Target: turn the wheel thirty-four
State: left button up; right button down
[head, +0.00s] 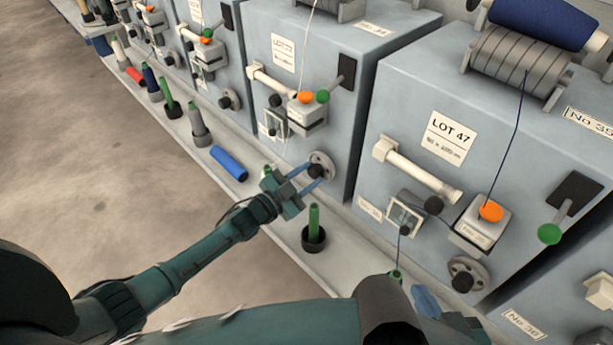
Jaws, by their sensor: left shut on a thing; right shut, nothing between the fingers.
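The wheel of machine thirty-four (325,159) is a small grey disc with a dark knob (316,171), low on the front of the grey machine whose top label reads No 34 (373,28). My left gripper (309,177) has its blue fingers on either side of the knob and is shut on it. The fingers and knob hide part of the wheel. My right gripper (426,301) is shut and empty at the bottom, below the machine marked No 35 and partly hidden by my arm.
Machine No 35 (400,130) has its own wheel (467,274). A green spindle in a dark cup (314,236) stands on the pale ledge just below my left gripper. A blue bobbin (229,163) lies on the ledge to the left. Bare floor (110,190) is at the left.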

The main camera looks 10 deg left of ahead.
pick_arm(q)
jog(key=o, duration=1)
jog(key=shift+c, duration=0.2)
jog(key=shift+s+a, duration=0.3)
jog(key=shift+s, duration=0.15)
jog(key=p+v, duration=0.1)
jog(key=v, duration=1.1)
jog(key=shift+p, duration=0.3)
pick_arm(e)
jog(key=shift+w+a+f, duration=0.15)
jog(key=shift+a, duration=0.25)
jog(key=shift+d, duration=0.1)
